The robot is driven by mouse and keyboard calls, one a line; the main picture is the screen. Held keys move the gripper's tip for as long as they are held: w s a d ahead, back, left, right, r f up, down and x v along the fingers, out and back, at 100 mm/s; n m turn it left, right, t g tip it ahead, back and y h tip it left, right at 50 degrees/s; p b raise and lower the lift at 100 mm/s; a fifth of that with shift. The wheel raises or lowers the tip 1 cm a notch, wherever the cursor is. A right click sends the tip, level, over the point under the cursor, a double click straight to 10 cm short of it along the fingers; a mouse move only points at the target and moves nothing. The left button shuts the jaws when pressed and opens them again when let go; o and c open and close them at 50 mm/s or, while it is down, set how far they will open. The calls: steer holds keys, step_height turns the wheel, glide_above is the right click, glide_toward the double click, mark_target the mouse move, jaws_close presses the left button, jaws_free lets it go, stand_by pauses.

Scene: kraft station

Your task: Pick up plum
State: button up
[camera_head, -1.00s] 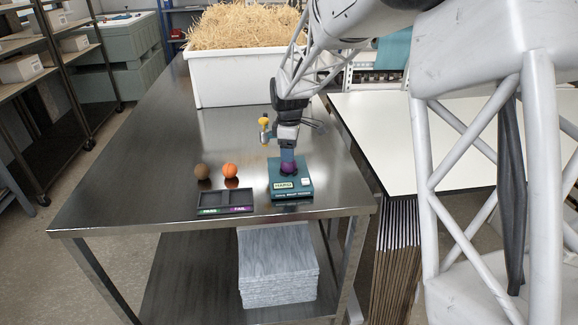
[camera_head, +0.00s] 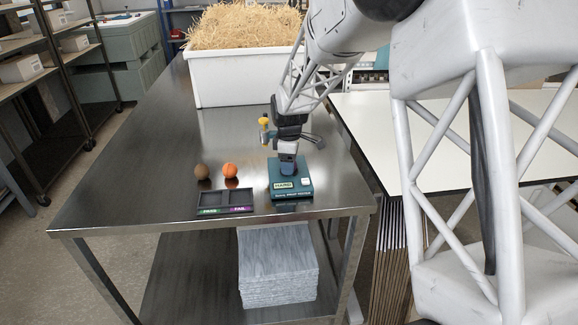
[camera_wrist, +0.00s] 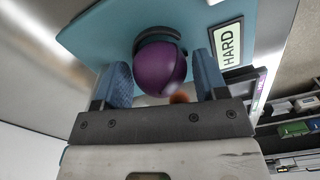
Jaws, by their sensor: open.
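The plum is a round purple ball (camera_wrist: 160,68) in the wrist view. It sits on the dark round seat of a teal tester (camera_wrist: 95,35), whose display reads HARD. My gripper (camera_wrist: 165,80) is open, with one blue finger on each side of the plum; I cannot tell whether either finger touches it. In the head view my gripper (camera_head: 287,168) is low over the teal tester (camera_head: 291,191) and hides the plum.
A brown ball (camera_head: 202,171) and an orange ball (camera_head: 230,170) stand left of the tester. A dark two-part tray (camera_head: 225,199) with green and purple labels is in front of them. A white tub of straw (camera_head: 235,80) stands behind. The table's left side is clear.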

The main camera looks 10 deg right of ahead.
steer(key=c, duration=0.8)
steer(key=shift+r, duration=0.1)
steer(key=shift+r, duration=0.7)
step_height(320, 180, up, 2)
steer(key=shift+r, duration=0.15)
steer(key=s, duration=0.5)
steer(key=s+d, duration=0.1)
steer(key=s, duration=0.4)
steer(key=s+r, duration=0.1)
steer(key=s, duration=0.5)
steer(key=shift+d, duration=0.35)
steer(key=shift+w+r, duration=0.1)
